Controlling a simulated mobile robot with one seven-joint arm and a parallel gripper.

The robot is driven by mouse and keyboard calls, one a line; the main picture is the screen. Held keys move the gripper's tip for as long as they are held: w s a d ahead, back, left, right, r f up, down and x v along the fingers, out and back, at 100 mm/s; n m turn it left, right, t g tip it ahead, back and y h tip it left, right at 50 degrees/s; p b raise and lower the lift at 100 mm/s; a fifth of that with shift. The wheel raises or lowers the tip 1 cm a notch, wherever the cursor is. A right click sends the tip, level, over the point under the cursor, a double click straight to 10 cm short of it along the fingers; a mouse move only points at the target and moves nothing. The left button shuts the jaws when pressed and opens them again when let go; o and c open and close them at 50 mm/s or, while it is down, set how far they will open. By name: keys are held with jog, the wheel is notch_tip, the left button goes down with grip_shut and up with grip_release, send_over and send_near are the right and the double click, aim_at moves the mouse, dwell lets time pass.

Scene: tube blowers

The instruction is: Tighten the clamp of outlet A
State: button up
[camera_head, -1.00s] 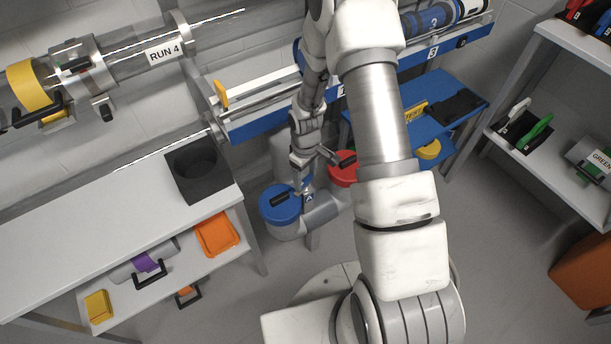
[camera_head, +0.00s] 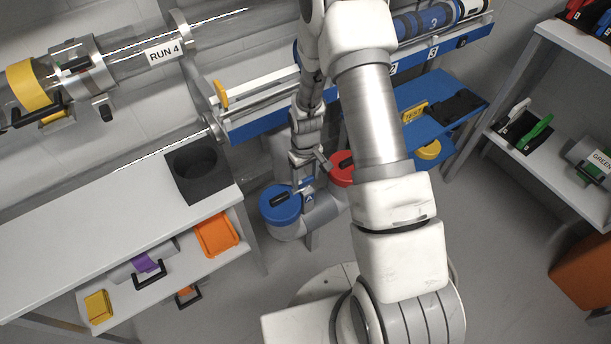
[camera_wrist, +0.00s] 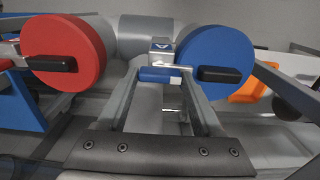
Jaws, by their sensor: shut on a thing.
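A round blue cap (camera_head: 281,206) with a black handle is on the grey pipe at the lower middle of the head view; it also shows at right in the wrist view (camera_wrist: 217,62). A round red cap (camera_head: 341,168) with a black handle sits on the other branch, at left in the wrist view (camera_wrist: 63,57). Between them is a small grey block with a dark mark (camera_wrist: 160,44), the letter too small to read surely. A blue clamp lever (camera_wrist: 160,75) lies just below it. My gripper (camera_wrist: 163,82) is shut on this lever, its fingers either side. In the head view my gripper (camera_head: 304,185) is beside the blue cap.
A grey bench (camera_head: 95,215) with a black socket block (camera_head: 196,172) stands left. A blue rail (camera_head: 270,120) runs above my gripper. A blue shelf (camera_head: 440,105) carries a yellow tag and black item. A clear tube marked RUN 4 (camera_head: 163,52) is upper left. Open floor lies right.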

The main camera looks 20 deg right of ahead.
aim_at(306, 179)
jog(key=o, duration=1.4)
jog(key=shift+c, duration=0.2)
jog(key=shift+r, duration=0.1)
notch_tip(306, 179, up, 17)
jog(key=p, duration=0.5)
jog(key=shift+r, duration=0.15)
